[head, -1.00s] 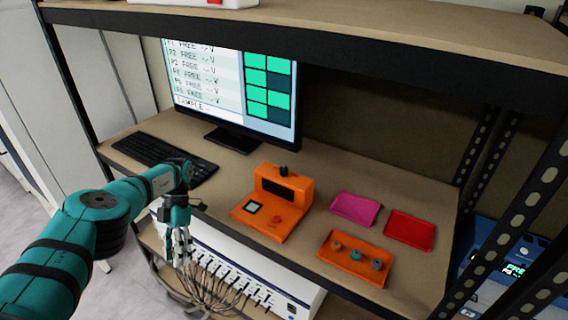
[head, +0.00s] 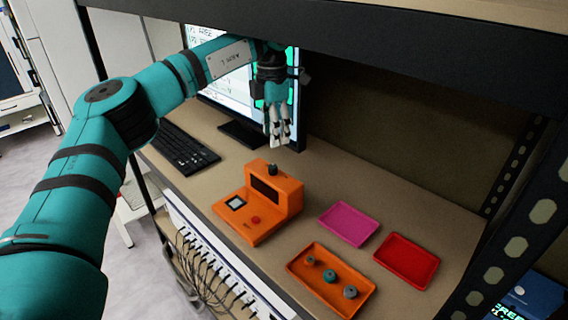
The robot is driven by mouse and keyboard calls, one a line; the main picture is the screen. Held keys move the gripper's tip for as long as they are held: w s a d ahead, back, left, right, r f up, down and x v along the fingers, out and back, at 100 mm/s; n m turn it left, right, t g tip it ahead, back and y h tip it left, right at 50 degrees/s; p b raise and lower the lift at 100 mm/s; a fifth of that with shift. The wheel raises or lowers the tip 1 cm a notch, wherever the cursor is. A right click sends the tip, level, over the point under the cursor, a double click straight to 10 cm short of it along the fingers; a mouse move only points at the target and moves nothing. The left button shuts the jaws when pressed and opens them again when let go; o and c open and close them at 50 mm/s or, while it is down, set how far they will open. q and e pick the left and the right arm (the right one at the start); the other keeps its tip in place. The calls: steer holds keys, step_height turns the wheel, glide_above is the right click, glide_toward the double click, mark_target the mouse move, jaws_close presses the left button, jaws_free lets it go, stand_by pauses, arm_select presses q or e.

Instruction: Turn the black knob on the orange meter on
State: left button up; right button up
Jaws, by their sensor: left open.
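The orange meter (head: 262,205) stands on the shelf top in the head view. It has a dark display window, a small pale screen and a red button on its front. The black knob (head: 272,169) sits on top of it at the back. My left gripper (head: 277,138) hangs fingers down above the knob, in front of the monitor. It is open and empty, with a visible gap between fingertips and knob. My right gripper is out of view.
A monitor (head: 228,88) and black keyboard (head: 183,149) are behind and left of the meter. An orange tray (head: 336,297) holding several small knob-like parts, a pink tray (head: 349,224) and a red tray (head: 406,261) lie to the right. An upper shelf (head: 330,32) hangs overhead.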

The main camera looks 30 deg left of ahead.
arm_select(q)
steer(key=p, duration=0.2)
glide_above(273, 166)
steer(key=f, duration=0.5)
steer(key=shift+s+a+f, duration=0.1)
steer(key=shift+a+f, duration=0.1)
steer(key=shift+a, duration=0.15)
steer(key=f, duration=0.2)
steer(key=d+f+p, duration=0.1)
steer(key=shift+w+f, duration=0.25)
steer(key=shift+s+a+f, duration=0.1)
steer(key=shift+a+f, duration=0.1)
steer(key=shift+f, duration=0.35)
steer(key=c, duration=0.9)
jaws_close()
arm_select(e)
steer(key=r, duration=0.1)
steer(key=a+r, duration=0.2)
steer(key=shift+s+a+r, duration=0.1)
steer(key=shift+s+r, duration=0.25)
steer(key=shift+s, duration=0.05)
